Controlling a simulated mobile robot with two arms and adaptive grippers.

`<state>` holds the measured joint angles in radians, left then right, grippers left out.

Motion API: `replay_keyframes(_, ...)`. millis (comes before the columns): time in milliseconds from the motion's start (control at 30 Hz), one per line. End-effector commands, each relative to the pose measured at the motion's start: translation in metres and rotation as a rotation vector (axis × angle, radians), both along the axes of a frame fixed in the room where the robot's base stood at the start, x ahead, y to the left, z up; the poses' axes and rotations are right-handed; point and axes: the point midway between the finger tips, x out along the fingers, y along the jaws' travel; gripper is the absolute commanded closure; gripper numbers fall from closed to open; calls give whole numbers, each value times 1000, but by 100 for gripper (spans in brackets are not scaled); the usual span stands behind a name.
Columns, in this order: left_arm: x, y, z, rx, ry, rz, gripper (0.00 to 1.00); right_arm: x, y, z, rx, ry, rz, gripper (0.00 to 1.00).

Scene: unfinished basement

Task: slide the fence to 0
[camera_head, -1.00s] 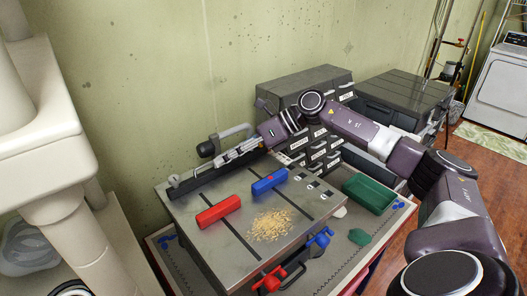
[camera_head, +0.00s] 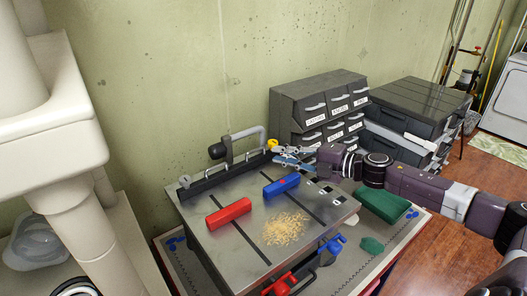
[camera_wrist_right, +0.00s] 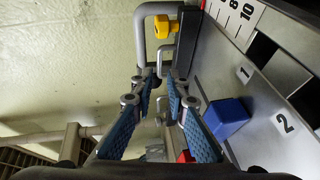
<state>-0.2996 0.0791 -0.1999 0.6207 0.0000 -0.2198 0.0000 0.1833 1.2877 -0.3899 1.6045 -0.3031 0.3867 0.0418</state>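A long dark bar (camera_head: 212,181), which looks like the fence, runs along the back edge of the metal table (camera_head: 225,250). A grey bent handle (camera_head: 247,131) and a small yellow piece (camera_head: 272,144) show at its right part. In the right wrist view, the dark bar (camera_wrist_right: 187,42) lies beside a numbered scale (camera_wrist_right: 234,14), with "8" and "10" legible. The yellow piece (camera_wrist_right: 165,27) shows beyond my fingers. My right gripper (camera_head: 275,155) is near the bar's right end, its fingers apart with nothing visible between them. My left gripper is out of view.
A red block (camera_head: 228,212), a blue block (camera_head: 281,186) and a sawdust pile (camera_head: 286,228) are on the table. Small drawers (camera_head: 312,105) stand behind my right gripper. A green tray (camera_head: 384,203) lies to the right. Red and blue clamps (camera_head: 279,287) sit at the front.

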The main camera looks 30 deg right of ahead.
Motion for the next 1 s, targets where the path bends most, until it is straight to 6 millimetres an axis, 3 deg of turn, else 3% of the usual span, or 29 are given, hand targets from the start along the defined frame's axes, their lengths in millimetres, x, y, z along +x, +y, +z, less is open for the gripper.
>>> replay_keyframes(600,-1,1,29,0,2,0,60,53,33,-8,-2,-4,3,86)
replay_keyframes(1000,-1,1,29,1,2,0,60,57,36,-11,-5,-2,4,86)
